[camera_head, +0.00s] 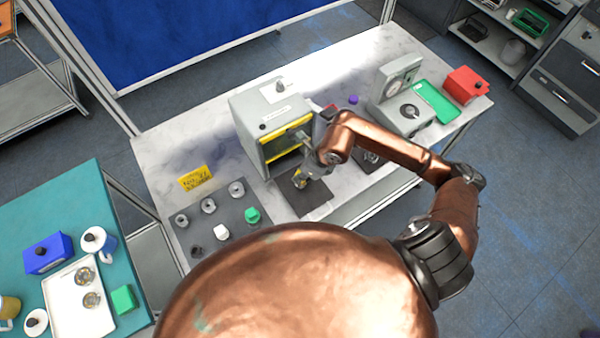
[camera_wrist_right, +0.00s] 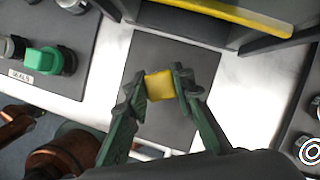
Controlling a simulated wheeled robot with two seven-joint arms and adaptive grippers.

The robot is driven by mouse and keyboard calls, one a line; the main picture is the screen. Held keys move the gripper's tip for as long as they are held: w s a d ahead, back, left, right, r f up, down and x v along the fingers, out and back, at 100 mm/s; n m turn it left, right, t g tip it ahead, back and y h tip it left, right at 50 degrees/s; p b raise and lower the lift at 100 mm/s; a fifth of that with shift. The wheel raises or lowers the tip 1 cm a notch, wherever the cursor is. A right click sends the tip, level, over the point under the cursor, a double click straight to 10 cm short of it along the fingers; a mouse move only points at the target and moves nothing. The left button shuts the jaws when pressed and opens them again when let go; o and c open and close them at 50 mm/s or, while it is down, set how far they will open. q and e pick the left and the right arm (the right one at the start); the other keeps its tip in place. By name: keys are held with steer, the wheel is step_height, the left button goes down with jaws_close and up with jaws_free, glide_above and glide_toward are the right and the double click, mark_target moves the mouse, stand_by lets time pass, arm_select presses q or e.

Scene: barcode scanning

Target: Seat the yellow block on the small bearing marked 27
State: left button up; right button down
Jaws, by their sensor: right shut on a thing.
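My right gripper (camera_head: 302,178) reaches down in front of the grey machine. In the right wrist view its two fingers (camera_wrist_right: 160,88) are shut on the yellow block (camera_wrist_right: 160,84), one on each side. The block is over a dark square mat (camera_wrist_right: 176,55); I cannot tell whether it touches it. No number 27 is readable, so I cannot tell which part is the marked bearing. My left gripper is not in view.
The grey machine (camera_head: 262,118) with a yellow-edged opening stands behind the mat. A dial device (camera_head: 402,92), green tray and red box stand at right.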

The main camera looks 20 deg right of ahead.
steer(key=shift+f+b, duration=0.35)
steer(key=shift+b, duration=0.05)
stand_by(0.4)
steer(key=c, duration=1.6)
jaws_free()
steer(key=shift+o, duration=0.5)
steer(key=shift+o, duration=1.2)
steer(key=shift+r, duration=0.1)
steer(key=shift+r+p, duration=1.9)
steer(key=shift+r, duration=1.8)
